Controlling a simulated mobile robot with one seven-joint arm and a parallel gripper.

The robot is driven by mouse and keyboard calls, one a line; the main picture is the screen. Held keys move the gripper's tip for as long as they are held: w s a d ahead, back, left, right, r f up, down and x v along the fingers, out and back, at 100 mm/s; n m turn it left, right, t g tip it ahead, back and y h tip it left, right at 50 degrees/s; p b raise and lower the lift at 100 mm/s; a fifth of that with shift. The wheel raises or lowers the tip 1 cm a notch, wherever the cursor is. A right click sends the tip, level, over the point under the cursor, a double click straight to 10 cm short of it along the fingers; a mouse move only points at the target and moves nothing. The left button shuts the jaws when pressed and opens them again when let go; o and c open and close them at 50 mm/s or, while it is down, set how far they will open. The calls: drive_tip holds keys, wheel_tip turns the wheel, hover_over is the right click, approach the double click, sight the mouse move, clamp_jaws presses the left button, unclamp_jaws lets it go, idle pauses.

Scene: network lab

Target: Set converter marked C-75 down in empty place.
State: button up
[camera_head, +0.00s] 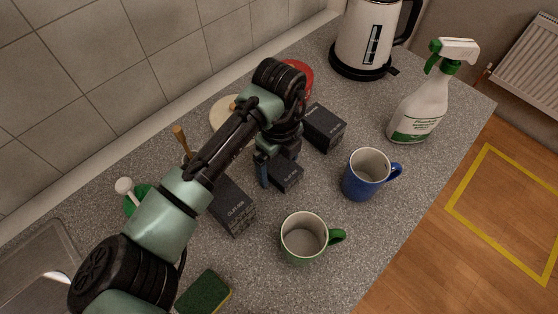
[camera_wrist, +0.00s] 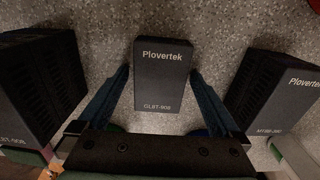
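My gripper (camera_wrist: 162,72) points down at the counter. Its blue fingers stand on either side of a dark box (camera_wrist: 165,75) marked "Plovertek", with a code like GLST-90B. In the wrist view, narrow strips of counter show between the box and the fingers, so they look open around it. The box also shows in the head view (camera_head: 286,174), close beside the left finger. I cannot read C-75 on any box. The box seems low between two other boxes; its contact with the counter is hidden.
One dark box (camera_head: 233,207) stands left of the gripper, another (camera_head: 323,127) to the right. A green-handled mug (camera_head: 303,238), a blue mug (camera_head: 366,176), a spray bottle (camera_head: 424,104), a kettle (camera_head: 365,38) and a sponge (camera_head: 205,294) stand around. Clear counter lies between the mugs and edge.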

wheel_tip(320, 180, up, 12)
drive_tip(key=shift+r+b, duration=0.15)
drive_tip(key=shift+b, duration=0.25)
idle(0.3)
drive_tip(key=w+d+r+n+t+h, duration=0.35)
drive_tip(key=w+d+r+t, duration=0.25)
drive_tip(key=d+r, duration=0.45)
wheel_tip(320, 180, up, 34)
drive_tip(key=n+t+y, duration=0.4)
drive_tip(key=n+t, duration=1.7)
drive_tip(key=n, duration=0.3)
hover_over(282, 164)
drive_tip(key=s, duration=0.8)
drive_tip(key=shift+s+a+r+h, duration=0.15)
drive_tip(key=shift+a+r+h, duration=0.1)
drive_tip(key=shift+a, duration=0.1)
